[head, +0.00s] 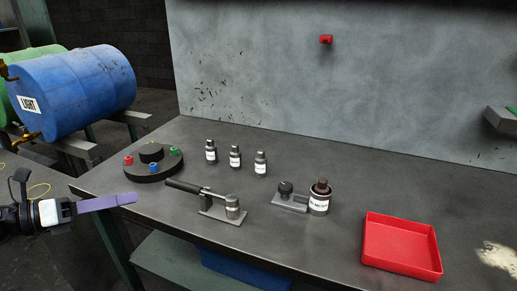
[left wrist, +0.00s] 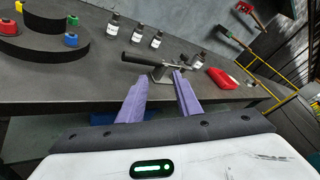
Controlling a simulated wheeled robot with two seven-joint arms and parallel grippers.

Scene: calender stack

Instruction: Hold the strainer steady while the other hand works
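I cannot make out a thing that is clearly a strainer. A device with a black handle and a metal cylinder on a flat plate (head: 220,208) stands on the grey table; it also shows in the left wrist view (left wrist: 160,72). A second small device with a black knob (head: 288,198) stands to its right, beside a white-labelled bottle with a brown top (head: 320,198). My left gripper (head: 132,199) is at the table's left edge, apart from these things. In the left wrist view its purple fingers (left wrist: 157,78) are spread with nothing between them. My right gripper is not in view.
Several small dark labelled bottles (head: 235,157) stand at the back. A round black stand with coloured pieces (head: 152,173) is at the left. A red tray (head: 402,244) lies at the right. A blue barrel (head: 85,90) is beyond the left edge. The table's middle front is clear.

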